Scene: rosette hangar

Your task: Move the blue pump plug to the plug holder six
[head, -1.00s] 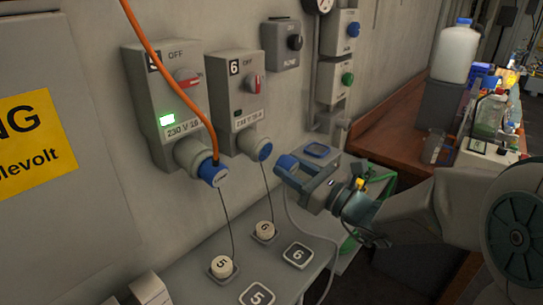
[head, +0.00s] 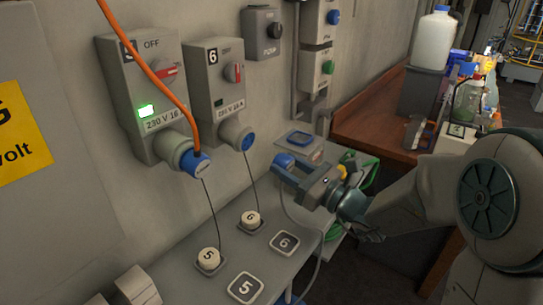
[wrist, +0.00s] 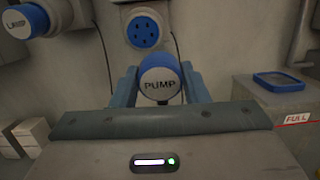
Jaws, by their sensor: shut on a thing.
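The blue pump plug (head: 283,160), marked PUMP in the wrist view (wrist: 160,78), is between the fingers of my gripper (head: 292,172). The gripper is shut on it and holds it in the air, right of and below socket six. In the wrist view my fingers (wrist: 160,92) stand either side of the plug. Socket six (head: 248,140) has an empty blue face with holes, seen behind the plug in the wrist view (wrist: 143,32). A dark square plate marked 6 (head: 285,242) lies on the grey shelf, below the gripper.
White caps marked 6 (head: 250,220) and 5 (head: 208,259) sit on the shelf (head: 185,282), corded to the sockets. A blue plug with an orange cable (head: 196,165) is in socket five. A grey box with a blue-framed top (head: 300,140) is behind the gripper.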

